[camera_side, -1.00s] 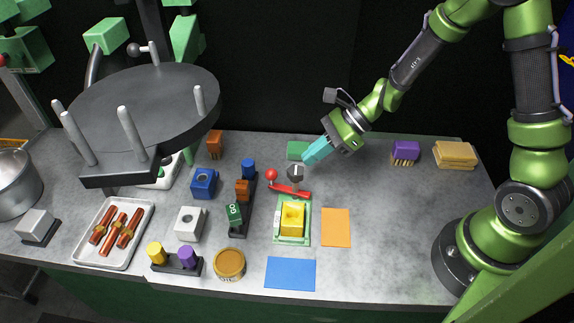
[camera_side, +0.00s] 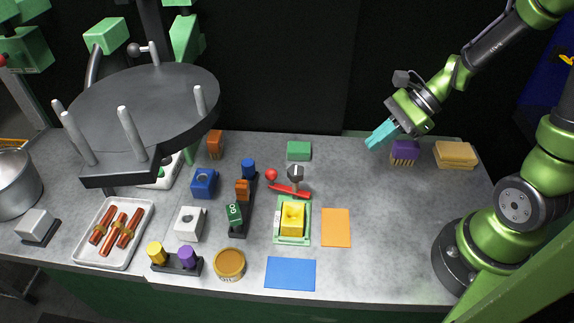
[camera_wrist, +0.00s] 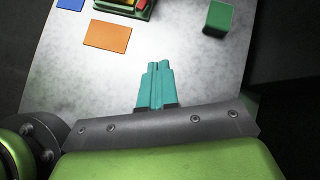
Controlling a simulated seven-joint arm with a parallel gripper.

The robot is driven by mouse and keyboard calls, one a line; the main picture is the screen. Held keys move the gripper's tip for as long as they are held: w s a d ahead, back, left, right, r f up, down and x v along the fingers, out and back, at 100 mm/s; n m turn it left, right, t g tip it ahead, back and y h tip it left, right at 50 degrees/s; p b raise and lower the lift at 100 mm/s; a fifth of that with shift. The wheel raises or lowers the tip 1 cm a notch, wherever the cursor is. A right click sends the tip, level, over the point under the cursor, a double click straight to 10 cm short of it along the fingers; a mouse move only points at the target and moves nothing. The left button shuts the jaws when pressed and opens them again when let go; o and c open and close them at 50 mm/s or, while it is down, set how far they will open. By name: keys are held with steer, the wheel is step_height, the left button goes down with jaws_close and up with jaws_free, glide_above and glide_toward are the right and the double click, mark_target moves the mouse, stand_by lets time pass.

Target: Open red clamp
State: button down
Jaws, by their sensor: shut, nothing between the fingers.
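The red clamp (camera_side: 289,190) stands on a green base (camera_side: 292,238) in the middle of the table, its lever ending in a red ball on the left. A yellow block (camera_side: 292,217) sits in the fixture in front of the lever. Part of the fixture shows at the top edge of the wrist view (camera_wrist: 126,10), cut off. My gripper (camera_side: 370,146) has teal fingers, shut and empty, well to the right of the clamp and above the table. In the wrist view the fingers (camera_wrist: 154,68) lie side by side over bare table.
A purple brush (camera_side: 404,151) and yellow sponges (camera_side: 455,154) lie at the back right. A green block (camera_side: 299,150) is behind the clamp. Orange (camera_side: 336,227) and blue (camera_side: 290,273) sheets lie flat nearby. A dark round rack (camera_side: 140,95) with pegs stands at the left.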

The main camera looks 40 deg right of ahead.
steer(key=s+a+r+n+t+h, duration=0.1)
steer(key=s+a+r+n+h, duration=0.1)
steer(key=r+n, duration=0.5)
steer(key=s+a+r+n+t+h, duration=0.1)
steer(key=s+a+r+n+h, duration=0.1)
steer(key=r+n, duration=0.5)
steer(key=shift+s+n+t+h, duration=0.45)
steer(key=shift+n+h, duration=0.45)
steer(key=shift+n, duration=0.9)
steer(key=shift+f, duration=0.1)
steer(key=shift+s+a+r, duration=0.1)
steer(key=shift+a+r, duration=0.15)
steer(key=shift+r, duration=0.05)
